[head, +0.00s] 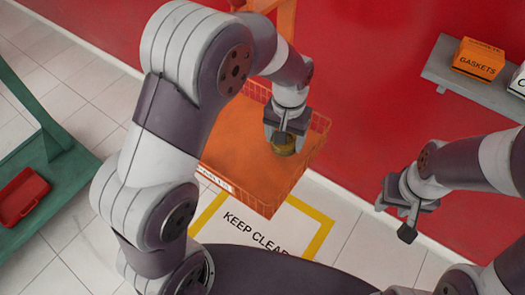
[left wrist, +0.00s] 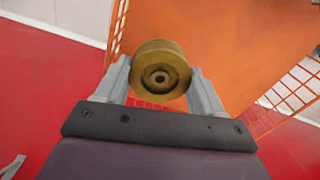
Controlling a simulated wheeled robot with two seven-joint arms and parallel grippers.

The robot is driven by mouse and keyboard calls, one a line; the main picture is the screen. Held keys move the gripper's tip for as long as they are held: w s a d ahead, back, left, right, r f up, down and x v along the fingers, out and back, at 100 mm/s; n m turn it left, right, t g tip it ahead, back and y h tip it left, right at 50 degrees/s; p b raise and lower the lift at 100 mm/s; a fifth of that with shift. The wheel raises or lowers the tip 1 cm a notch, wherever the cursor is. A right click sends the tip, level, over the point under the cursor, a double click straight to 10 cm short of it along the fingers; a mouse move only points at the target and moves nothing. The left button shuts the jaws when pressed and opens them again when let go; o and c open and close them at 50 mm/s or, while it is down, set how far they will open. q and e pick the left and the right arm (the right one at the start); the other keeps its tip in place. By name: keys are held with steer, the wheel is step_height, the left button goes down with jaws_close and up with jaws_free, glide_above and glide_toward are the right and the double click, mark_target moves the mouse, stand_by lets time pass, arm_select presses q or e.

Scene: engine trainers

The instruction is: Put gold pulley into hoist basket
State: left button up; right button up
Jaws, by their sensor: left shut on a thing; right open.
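The gold pulley (left wrist: 160,72) is a round, grooved wheel with a dark centre hole. My left gripper (left wrist: 163,85) is shut on it, one finger on each side. In the head view the left gripper (head: 286,135) points down over the hoist basket, and the pulley (head: 284,149) shows between its fingers. The hoist basket (head: 245,165) is orange with a solid floor and wire mesh sides. The pulley is over the basket floor near the back right; I cannot tell whether it touches the floor. My right gripper (head: 405,212) is open and empty, right of the basket.
An orange gaskets box (head: 478,60) sits on a grey wall shelf (head: 450,80) at the upper right. A red tray (head: 22,196) lies on a green stand (head: 60,205) at the left. A yellow-bordered "KEEP CLEAR" floor sign (head: 300,222) lies below the basket.

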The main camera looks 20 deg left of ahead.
mark_target(265, 169)
arm_select(q)
steer(key=s+a+f, duration=0.1)
steer(key=a, duration=0.1)
steer(key=s+a+f, duration=0.1)
steer(key=f, duration=0.1)
steer(key=shift+s+a+f, duration=0.2)
steer(key=shift+s+a, duration=0.15)
steer(key=shift+a, duration=0.05)
steer(key=f, duration=0.3)
steer(key=shift+s+a+f, duration=0.1)
steer(key=shift+s+f, duration=0.25)
steer(key=shift+w+f, duration=0.2)
steer(key=shift+f, duration=0.05)
steer(key=o, duration=1.4)
steer(key=shift+s+f, duration=0.1)
step_height(265, 169, up, 12)
steer(key=shift+n+t, duration=0.7)
steer(key=shift+n, duration=0.1)
steer(key=s+a, duration=0.2)
steer(key=s+a+f, duration=0.1)
steer(key=s+a, duration=0.1)
steer(key=s, duration=0.1)
steer(key=s+a+f, duration=0.1)
steer(key=s+a, duration=0.2)
steer(key=shift+s+f+p, duration=0.1)
steer(key=shift+f+p, duration=0.15)
steer(key=shift+p, duration=0.05)
